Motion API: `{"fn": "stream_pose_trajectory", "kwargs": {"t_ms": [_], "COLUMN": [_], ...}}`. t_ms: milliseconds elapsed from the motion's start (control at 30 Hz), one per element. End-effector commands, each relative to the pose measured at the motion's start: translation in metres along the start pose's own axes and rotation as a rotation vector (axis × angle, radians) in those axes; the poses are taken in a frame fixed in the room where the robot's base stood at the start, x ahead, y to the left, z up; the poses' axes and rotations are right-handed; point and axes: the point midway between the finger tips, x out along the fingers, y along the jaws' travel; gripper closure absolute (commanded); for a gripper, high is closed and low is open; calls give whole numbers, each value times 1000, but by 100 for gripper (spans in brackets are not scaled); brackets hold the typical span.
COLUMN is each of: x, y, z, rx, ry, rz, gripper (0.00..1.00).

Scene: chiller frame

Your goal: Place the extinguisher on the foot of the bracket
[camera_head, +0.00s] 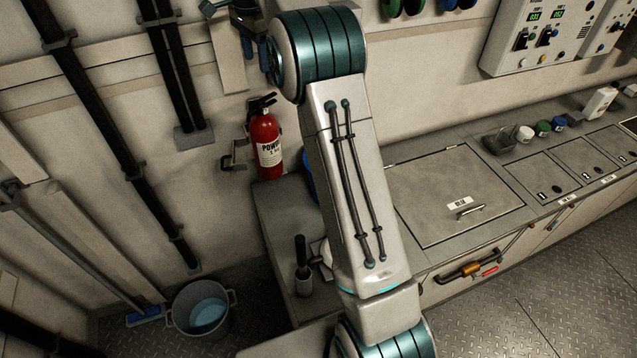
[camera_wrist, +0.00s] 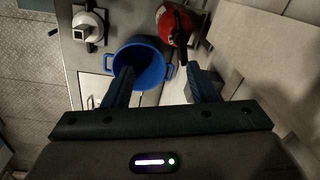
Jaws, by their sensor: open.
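The red extinguisher (camera_head: 268,148) stands upright against the wall at the back left corner of the counter, with a black valve on top and a white label. It also shows from above in the wrist view (camera_wrist: 170,28). A dark metal bracket (camera_head: 236,153) is on the wall just left of it. I cannot tell whether the extinguisher's base rests on the bracket's foot or on the counter. My gripper (camera_wrist: 160,82) is open and empty, above and apart from the extinguisher, with a blue bucket below its fingers.
The blue bucket (camera_wrist: 143,66) stands on the counter beside the extinguisher; my arm mostly hides it in the head view. A grey bucket (camera_head: 202,310) is on the floor. Dark pipes (camera_head: 120,150) run along the left wall.

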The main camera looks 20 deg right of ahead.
Motion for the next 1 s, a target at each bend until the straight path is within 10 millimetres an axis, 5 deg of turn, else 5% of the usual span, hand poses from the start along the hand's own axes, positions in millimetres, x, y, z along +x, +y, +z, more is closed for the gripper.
{"fn": "stream_pose_trajectory", "kwargs": {"t_ms": [200, 500, 767, 1000], "x": [-35, -51, -39, -5], "y": [57, 147, 235, 314], "z": [18, 45, 71, 95], "rx": [-235, -557, -832, -1078], "ry": [25, 75, 133, 195], "rz": [-50, -107, -145, -171], "gripper": [47, 47, 47, 47]}}
